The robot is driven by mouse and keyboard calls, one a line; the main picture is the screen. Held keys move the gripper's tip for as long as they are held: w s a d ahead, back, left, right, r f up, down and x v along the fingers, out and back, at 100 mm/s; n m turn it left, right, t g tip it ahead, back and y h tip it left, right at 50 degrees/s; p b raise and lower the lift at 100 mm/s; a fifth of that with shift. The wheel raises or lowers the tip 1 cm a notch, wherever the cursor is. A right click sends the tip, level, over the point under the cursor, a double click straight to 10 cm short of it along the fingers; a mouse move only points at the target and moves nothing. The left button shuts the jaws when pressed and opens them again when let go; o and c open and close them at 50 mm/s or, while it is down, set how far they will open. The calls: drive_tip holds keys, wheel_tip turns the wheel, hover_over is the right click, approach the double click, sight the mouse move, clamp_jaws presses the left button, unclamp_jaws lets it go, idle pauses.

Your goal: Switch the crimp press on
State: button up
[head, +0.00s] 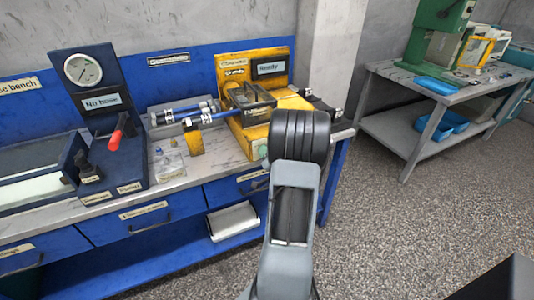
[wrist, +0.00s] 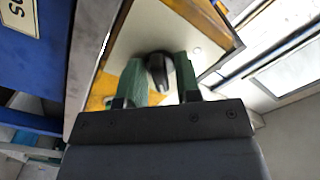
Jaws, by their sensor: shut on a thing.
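The yellow crimp press (head: 250,143) stands at the back right end of the blue bench, behind my arm. Its upright panel carries a small display (head: 271,68) that reads "Ready". In the wrist view, my gripper (wrist: 159,76) has its two green fingers on either side of a dark knob (wrist: 157,64), shut on it. The knob stands out from a pale plate (wrist: 190,30) set in a yellow surface. In the head view my arm hides the gripper and the knob. I cannot tell which way the knob is turned.
A hose with metal fittings (head: 184,112) lies on the bench, one end reaching the press. A yellow block (head: 194,138) stands in front. A gauge stand (head: 84,69) with a red-handled lever (head: 117,131) is left. A grey table (head: 450,90) stands right, with open floor before it.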

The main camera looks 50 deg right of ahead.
idle(0.3)
drive_tip(key=o, duration=0.6)
drive_tip(key=shift+s, duration=0.1)
drive_tip(key=p+v, duration=0.9)
drive_tip(key=v, duration=0.4)
drive_tip(key=shift+s+p, duration=0.3)
drive_tip(key=shift+p, duration=0.05)
drive_tip(key=shift+a+f, duration=0.1)
drive_tip(key=shift+f, duration=0.05)
